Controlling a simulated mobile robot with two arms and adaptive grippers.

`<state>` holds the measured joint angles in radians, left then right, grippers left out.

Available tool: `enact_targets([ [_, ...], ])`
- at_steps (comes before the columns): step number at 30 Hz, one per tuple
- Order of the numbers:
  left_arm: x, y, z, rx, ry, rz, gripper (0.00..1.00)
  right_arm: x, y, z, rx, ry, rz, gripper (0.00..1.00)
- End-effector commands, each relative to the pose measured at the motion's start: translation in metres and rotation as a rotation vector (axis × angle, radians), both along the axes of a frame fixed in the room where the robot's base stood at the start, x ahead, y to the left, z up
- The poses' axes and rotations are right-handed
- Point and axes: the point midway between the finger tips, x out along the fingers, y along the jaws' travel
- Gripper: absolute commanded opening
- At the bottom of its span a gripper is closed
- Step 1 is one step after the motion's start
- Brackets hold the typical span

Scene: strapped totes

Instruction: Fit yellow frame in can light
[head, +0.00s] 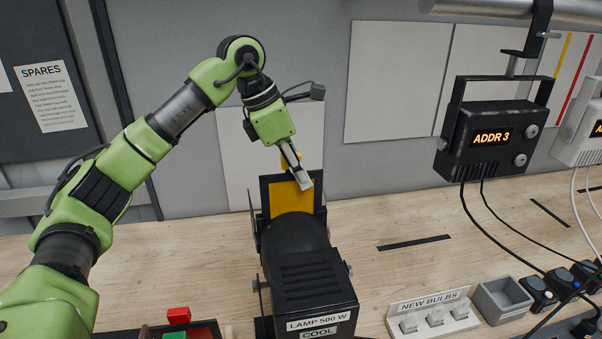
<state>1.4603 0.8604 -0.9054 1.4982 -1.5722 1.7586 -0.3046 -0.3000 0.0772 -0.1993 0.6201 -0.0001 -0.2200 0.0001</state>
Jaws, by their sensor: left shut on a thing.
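The can light (297,262) is a black lamp on the wooden bench, with labels reading "LAMP 500 W" and "COOL" on its near end. The yellow frame (289,197) stands upright at the far end of the lamp, inside or against a black square holder (320,188); I cannot tell how deep it sits. My left gripper (299,177) reaches down from above and is shut on the yellow frame at its upper edge. The lower part of the frame is hidden behind the lamp body. My right gripper is not in view.
A dimmer box reading "ADDR 3" (490,140) hangs at the right, its cables running to plugs (540,292). A "NEW BULBS" holder (433,317) and a grey bin (502,299) stand at the front right. The bench (400,220) between is mostly clear.

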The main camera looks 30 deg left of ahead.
Motion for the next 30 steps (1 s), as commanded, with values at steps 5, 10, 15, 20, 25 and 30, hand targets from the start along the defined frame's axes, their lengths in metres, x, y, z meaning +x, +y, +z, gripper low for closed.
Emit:
enact_targets([
  [5,0.000,0.000,-0.005,0.000,0.000,0.000,0.00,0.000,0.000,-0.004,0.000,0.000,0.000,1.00],
  [10,0.000,0.000,-0.010,0.000,0.000,0.000,0.00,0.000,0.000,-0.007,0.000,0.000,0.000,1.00],
  [15,0.000,0.000,-0.014,0.000,0.000,0.000,0.00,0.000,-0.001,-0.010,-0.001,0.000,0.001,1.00],
  [20,0.000,0.000,-0.018,0.000,0.000,0.000,0.00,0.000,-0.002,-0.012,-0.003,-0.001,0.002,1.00],
  [25,0.000,0.000,-0.022,0.000,0.000,0.000,0.00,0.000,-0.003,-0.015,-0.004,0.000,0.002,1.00],
  [30,0.000,0.000,-0.027,0.000,0.000,0.000,0.00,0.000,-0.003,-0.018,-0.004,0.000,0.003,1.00],
])
